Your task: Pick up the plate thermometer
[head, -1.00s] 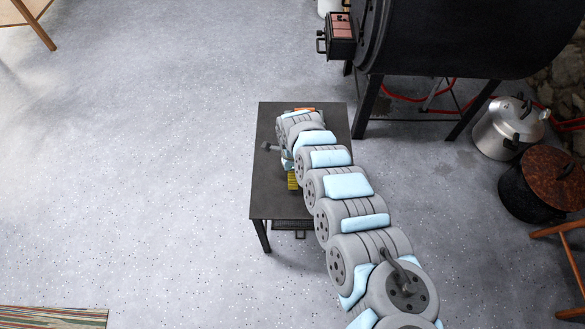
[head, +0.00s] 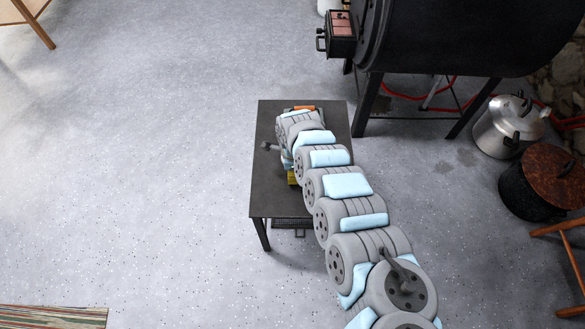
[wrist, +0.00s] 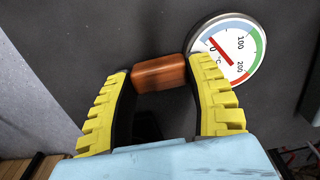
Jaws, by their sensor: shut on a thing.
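The plate thermometer (wrist: 246,50) shows in the wrist view as a round white dial with a red needle and green, blue and red bands. It lies over the dark table top, with its left edge behind my right fingertip. My gripper (wrist: 160,76) has its yellow-backed fingers on either side of an orange-brown rounded piece (wrist: 160,72), shut on it. This piece sits right beside the dial; whether the two are joined I cannot tell. In the head view my arm hides the dial, and an orange bit (head: 303,108) shows past the wrist.
The small dark table (head: 275,195) stands on a speckled grey floor, its left part mostly bare. A grey-headed tool (head: 268,146) lies left of my wrist. The black barrel stove (head: 450,40) stands behind right. A metal pot (head: 503,130) and a rusty-lidded pot (head: 548,180) are at right.

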